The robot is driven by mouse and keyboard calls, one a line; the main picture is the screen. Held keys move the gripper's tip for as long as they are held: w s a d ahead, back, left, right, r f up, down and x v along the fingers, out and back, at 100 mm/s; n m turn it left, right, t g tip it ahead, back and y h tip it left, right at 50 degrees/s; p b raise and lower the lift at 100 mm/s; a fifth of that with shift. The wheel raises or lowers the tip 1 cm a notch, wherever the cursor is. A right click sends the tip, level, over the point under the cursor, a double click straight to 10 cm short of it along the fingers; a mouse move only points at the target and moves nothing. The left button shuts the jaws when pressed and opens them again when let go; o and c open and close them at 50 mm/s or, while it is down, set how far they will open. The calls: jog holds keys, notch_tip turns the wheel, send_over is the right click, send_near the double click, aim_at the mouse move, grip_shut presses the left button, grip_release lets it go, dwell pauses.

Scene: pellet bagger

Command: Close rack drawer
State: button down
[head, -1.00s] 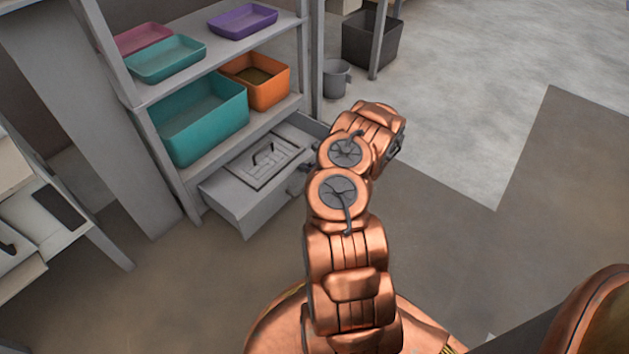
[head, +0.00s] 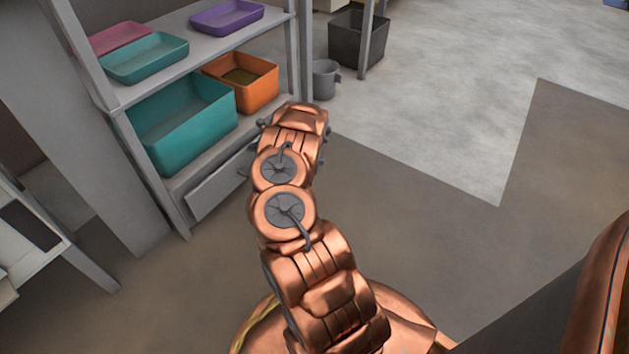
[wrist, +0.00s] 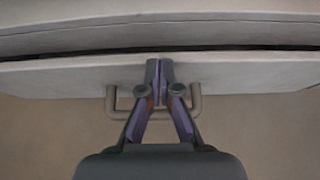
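The rack drawer (head: 222,186) is the grey one at the bottom of the shelf rack. In the head view its front sits close under the lowest shelf and no interior shows; my arm hides its right part. In the wrist view the drawer front (wrist: 65,77) fills the width, with a narrow dark gap above it. Its U-shaped handle (wrist: 111,103) sticks out toward me. My gripper (wrist: 160,68) has its fingertips together, at the drawer front between the handle's two posts. The fingers cross the handle bar; whether they pinch it is not clear.
The grey rack (head: 129,93) holds a teal bin (head: 185,130), an orange bin (head: 256,90) and shallow trays above. A grey mug-like bucket (head: 325,80) and a dark bin (head: 357,40) stand behind. Another table (head: 85,262) is at left.

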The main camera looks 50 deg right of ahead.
jog(key=shift+w+r, duration=0.1)
jog(key=shift+w, duration=0.75)
jog(key=shift+w, duration=0.1)
jog(key=s, duration=0.4)
jog(key=shift+s+d, duration=0.2)
jog(key=shift+d, duration=0.05)
jog(key=p+v, duration=0.4)
jog(key=v, duration=0.6)
